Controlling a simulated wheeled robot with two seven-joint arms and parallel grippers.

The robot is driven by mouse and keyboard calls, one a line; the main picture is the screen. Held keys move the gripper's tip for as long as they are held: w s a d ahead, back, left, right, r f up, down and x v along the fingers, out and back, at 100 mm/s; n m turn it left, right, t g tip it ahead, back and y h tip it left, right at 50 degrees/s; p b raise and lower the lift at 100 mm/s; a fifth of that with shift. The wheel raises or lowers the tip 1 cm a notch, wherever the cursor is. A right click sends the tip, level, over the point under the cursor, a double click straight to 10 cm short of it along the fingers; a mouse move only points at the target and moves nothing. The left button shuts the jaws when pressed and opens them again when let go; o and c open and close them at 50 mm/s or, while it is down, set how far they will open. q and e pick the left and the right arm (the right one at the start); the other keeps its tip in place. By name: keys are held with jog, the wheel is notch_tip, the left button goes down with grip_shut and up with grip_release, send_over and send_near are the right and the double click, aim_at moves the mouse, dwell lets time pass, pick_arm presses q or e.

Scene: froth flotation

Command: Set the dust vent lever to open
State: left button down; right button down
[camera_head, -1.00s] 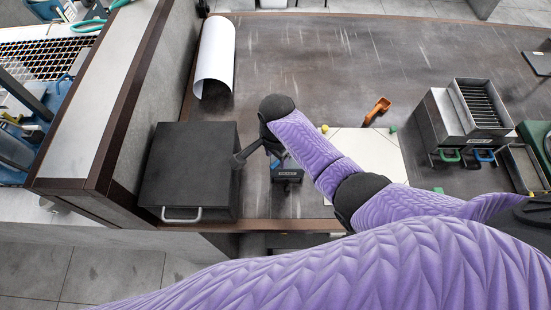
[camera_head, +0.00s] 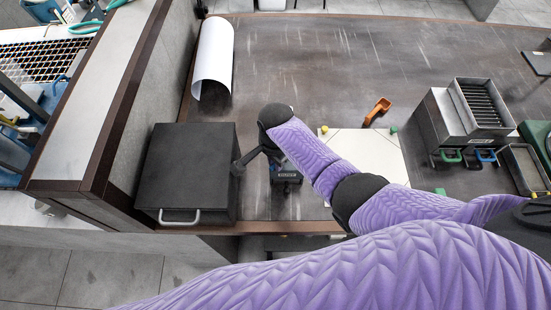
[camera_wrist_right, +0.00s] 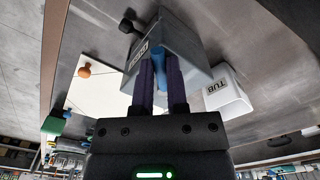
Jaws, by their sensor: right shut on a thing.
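My right gripper (camera_head: 268,158) reaches down onto a small dark, labelled unit (camera_head: 287,175) near the front edge of the bench. In the right wrist view, the purple fingers of this gripper (camera_wrist_right: 161,58) are shut on a blue handle (camera_wrist_right: 160,72). My left gripper is out of view.
A black box (camera_head: 185,168) with a metal handle stands close to the left. A white board (camera_head: 375,150), an orange scoop (camera_head: 378,108) and a metal slotted unit (camera_head: 480,108) lie right. A white tub (camera_wrist_right: 226,92) stands by the housing.

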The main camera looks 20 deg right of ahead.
aim_at(294, 170)
jog(key=shift+s+d+r+n+p, duration=0.1)
jog(key=shift+s+d+n+p, duration=0.05)
jog(key=shift+n+p, duration=0.4)
jog(key=shift+s+d+r+n+p, duration=0.1)
jog(key=shift+s+n+p, duration=0.05)
jog(key=shift+n+p, duration=0.35)
jog(key=shift+s+d+n+p, duration=0.25)
jog(key=shift+n+p, duration=0.25)
jog(key=shift+n, duration=0.45)
jog(key=n, duration=0.1)
jog(key=d+n+p, duration=0.1)
jog(key=n, duration=0.1)
jog(key=n+p, duration=0.1)
jog(key=shift+s+d+f+n, duration=0.1)
jog(key=shift+s+d+n, duration=0.2)
jog(key=shift+s, duration=0.1)
jog(key=n, duration=0.1)
jog(key=d+n, duration=0.1)
jog(key=n, duration=0.2)
jog(key=shift+d+p, duration=0.25)
jog(key=shift+p, duration=0.05)
jog(key=shift+w+d+n, duration=0.1)
jog(key=shift+d+n, duration=0.15)
jog(key=shift+n, duration=0.65)
jog(key=shift+w+d+n, duration=0.1)
jog(key=shift+d+n, duration=0.2)
jog(key=shift+n, duration=0.6)
jog(key=shift+d+n, duration=0.25)
jog(key=shift+n, duration=0.65)
